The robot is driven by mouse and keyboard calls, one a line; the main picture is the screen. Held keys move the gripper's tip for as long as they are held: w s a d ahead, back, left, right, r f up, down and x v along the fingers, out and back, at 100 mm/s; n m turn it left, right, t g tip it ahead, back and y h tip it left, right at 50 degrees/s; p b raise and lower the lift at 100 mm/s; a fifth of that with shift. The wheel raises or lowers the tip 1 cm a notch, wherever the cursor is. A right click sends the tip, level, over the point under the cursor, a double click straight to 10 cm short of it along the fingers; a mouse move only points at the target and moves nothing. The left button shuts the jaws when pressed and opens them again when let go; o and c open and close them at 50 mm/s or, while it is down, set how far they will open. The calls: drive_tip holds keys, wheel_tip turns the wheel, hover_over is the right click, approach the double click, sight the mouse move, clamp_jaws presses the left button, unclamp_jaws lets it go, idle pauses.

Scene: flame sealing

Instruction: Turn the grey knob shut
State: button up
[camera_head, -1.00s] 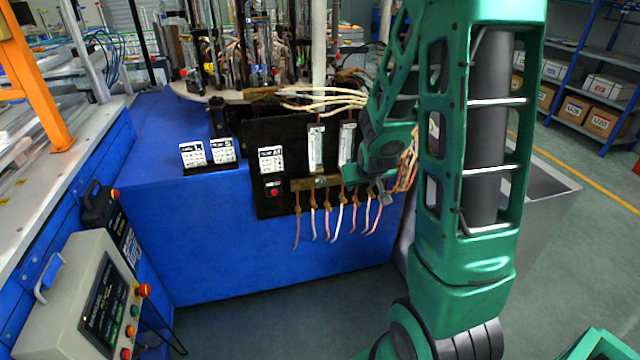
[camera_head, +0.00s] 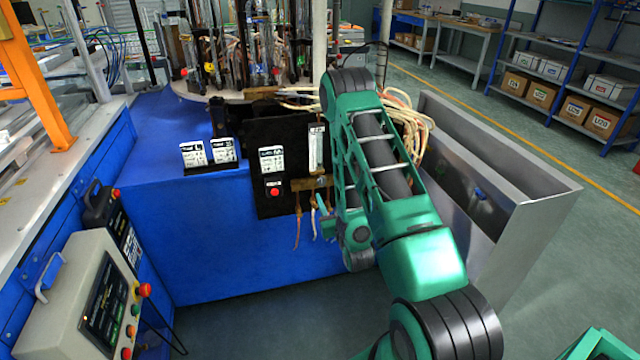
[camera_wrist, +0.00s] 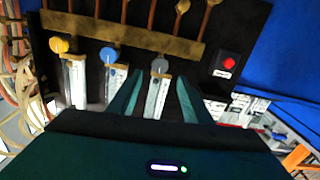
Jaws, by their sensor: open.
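The grey knob (camera_wrist: 159,66) is at the end of a clear flow tube (camera_wrist: 158,92) on the black panel, by a brass bar (camera_wrist: 130,36). My gripper (camera_wrist: 155,88) is open, its two green fingers on either side of the grey knob's tube in the wrist view. The knob shows just beyond the fingertips; I cannot tell whether they touch it. A blue knob (camera_wrist: 108,55) and a yellow knob (camera_wrist: 59,45) sit on tubes to its left. In the head view my gripper (camera_head: 322,222) is low in front of the panel, partly hidden by my arm.
A red button (camera_head: 275,191) is on the black panel (camera_head: 283,130), left of the tubes. Loose hoses (camera_wrist: 20,80) hang at the panel's side. A metal bin (camera_head: 530,195) stands to the right. A control box (camera_head: 75,300) is at the lower left.

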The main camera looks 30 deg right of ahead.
sight(321, 182)
drive_tip(key=x, duration=1)
drive_tip(key=shift+w+r, duration=0.15)
drive_tip(key=shift+w, duration=0.1)
drive_tip(key=shift+c, duration=0.3)
drive_tip(key=c, duration=0.9)
